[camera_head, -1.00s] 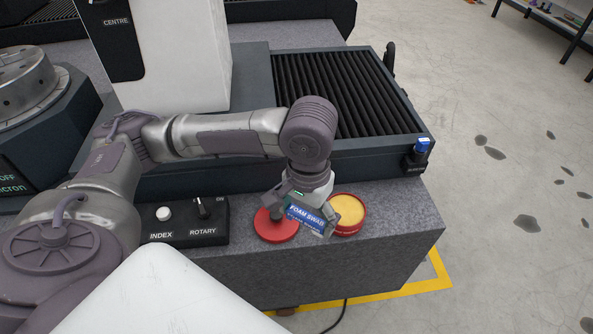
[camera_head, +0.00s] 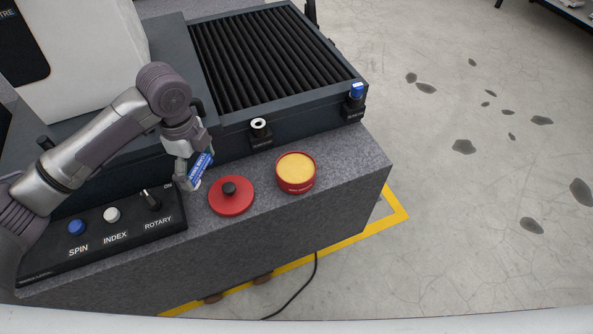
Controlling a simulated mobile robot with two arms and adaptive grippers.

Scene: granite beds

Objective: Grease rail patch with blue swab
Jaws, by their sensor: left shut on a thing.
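My left gripper (camera_head: 186,168) is shut on a blue foam swab (camera_head: 201,168), which carries a blue label with white lettering. The swab is tilted, and its tip is hard to make out. An open red tin (camera_head: 296,183) of yellow grease (camera_head: 296,166) stands right of the lid, apart from the swab. I cannot pick out a rail patch. My right gripper is not in view.
A control box (camera_head: 115,231) with SPIN, INDEX and ROTARY controls lies on the left of the granite (camera_head: 345,175). A holder with a white ring (camera_head: 260,127) and one with a blue top (camera_head: 356,93) sit along the edge by the black ribbed cover (camera_head: 270,55).

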